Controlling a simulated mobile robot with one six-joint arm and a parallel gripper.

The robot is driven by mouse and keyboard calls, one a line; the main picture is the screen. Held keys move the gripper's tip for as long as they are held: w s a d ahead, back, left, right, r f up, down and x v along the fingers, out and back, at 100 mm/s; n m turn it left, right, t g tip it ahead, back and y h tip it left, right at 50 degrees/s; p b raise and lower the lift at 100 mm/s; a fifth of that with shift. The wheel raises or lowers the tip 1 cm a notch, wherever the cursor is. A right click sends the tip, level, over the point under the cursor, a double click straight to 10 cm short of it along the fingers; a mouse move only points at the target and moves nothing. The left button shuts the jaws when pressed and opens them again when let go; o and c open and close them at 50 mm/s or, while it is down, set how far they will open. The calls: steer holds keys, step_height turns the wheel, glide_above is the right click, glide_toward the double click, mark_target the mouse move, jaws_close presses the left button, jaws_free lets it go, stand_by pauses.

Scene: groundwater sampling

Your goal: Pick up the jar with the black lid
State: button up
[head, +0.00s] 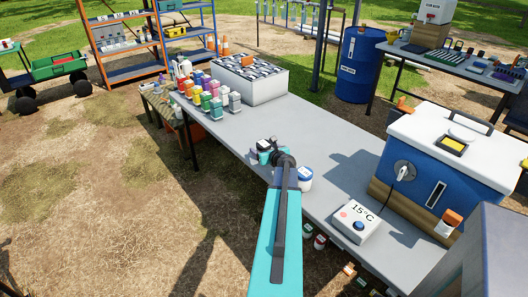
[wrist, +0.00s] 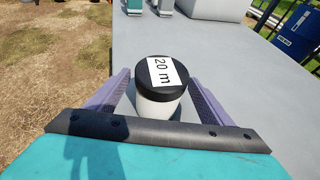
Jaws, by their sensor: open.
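The jar with the black lid (wrist: 160,98) stands upright on the grey table in the wrist view. It has a white body and a white "20 m" label on top of the lid. My gripper (wrist: 160,92) is open, with one purple-grey finger on each side of the jar. I cannot tell whether either finger touches it. In the head view my gripper (head: 272,152) is over the left part of the table, and my arm hides most of the jar there.
A white jar with a blue top (head: 305,178) stands just right of my arm. Coloured bottles (head: 212,95) and a white box rack (head: 262,90) stand at the table's far end. A blue cooler (head: 440,160) and a 15°C box (head: 355,219) are at the right. The table's middle (head: 335,150) is clear.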

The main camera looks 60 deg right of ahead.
steer(key=shift+c, duration=0.3)
steer(key=c, duration=1.3)
steer(key=shift+r, duration=0.2)
steer(key=shift+r, duration=4.85)
